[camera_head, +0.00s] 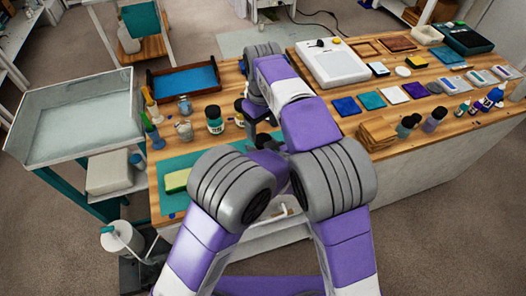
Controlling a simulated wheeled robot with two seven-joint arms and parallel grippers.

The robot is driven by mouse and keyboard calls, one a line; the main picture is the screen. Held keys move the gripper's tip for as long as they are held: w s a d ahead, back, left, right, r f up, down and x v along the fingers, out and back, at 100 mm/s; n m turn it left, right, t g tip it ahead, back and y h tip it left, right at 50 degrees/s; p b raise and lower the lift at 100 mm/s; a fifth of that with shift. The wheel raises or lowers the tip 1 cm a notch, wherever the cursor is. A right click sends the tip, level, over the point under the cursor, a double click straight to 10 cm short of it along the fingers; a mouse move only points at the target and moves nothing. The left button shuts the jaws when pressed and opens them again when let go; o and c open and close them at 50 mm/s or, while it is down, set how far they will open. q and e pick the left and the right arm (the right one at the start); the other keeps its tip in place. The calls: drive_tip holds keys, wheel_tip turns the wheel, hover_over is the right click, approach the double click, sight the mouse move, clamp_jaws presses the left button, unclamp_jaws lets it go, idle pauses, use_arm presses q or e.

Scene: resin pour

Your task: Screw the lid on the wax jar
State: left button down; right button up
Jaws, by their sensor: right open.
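My right gripper (248,115) is over the wooden table near its middle, partly covered by my own arm, and it is open. Which of these is the wax jar I cannot tell, and no loose lid is clearly visible. My left gripper is hidden behind my arm links.
Small glass jars (184,131) and upright tools (152,134) stand at the table's left. A blue-lined tray (184,82) lies behind. A green mat (176,203) with a yellow-green block is in front. A white device (332,66), coloured squares and bottles fill the right side.

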sight(263, 139)
drive_tip(key=shift+f, duration=2.3)
drive_tip(key=c, duration=1.1)
drive_tip(key=m, duration=0.6)
drive_tip(key=shift+m, duration=0.4)
drive_tip(key=o, duration=1.1)
drive_tip(key=shift+o, duration=0.3)
